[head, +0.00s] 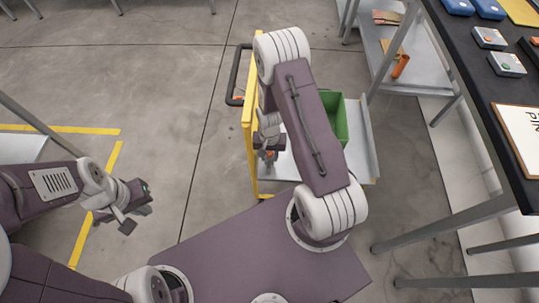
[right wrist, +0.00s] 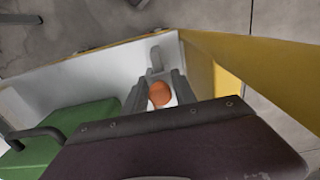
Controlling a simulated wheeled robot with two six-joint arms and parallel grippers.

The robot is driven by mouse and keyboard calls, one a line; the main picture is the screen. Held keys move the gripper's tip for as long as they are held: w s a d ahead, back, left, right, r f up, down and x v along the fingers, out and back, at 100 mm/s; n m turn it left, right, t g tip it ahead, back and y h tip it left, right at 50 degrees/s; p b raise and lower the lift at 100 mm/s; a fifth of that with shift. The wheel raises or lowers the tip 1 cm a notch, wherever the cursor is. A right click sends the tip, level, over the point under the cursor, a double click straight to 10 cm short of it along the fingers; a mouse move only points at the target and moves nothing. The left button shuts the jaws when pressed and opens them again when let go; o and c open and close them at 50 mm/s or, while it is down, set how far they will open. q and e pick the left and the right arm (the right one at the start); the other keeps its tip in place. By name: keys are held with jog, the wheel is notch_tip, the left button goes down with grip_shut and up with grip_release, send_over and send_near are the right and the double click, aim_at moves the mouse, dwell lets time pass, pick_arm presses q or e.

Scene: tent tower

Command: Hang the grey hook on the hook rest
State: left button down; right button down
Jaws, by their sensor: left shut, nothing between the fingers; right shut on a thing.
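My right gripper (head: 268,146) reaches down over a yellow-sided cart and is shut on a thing. In the right wrist view, a round orange end shows between the fingers, with a grey piece just beyond it. The grey piece looks like the grey hook (right wrist: 156,63), but its full shape is hidden. My left gripper (head: 127,206) is shut and empty over the floor at the left. I cannot make out the hook rest in either view.
A green bin (head: 340,115) stands in the cart, beside my right arm; it also shows in the right wrist view (right wrist: 85,130). The cart's yellow side (head: 249,125) is close to the right gripper. A black-topped table (head: 480,75) stands at the right. The floor left of the cart is clear.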

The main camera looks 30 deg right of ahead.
jog(key=shift+f+b, duration=0.35)
jog(key=shift+f, duration=0.25)
dwell(0.3)
jog(key=c, duration=0.9)
grip_release()
jog(key=shift+r, duration=0.1)
notch_tip(320, 180, up, 9)
jog(key=p, duration=0.4)
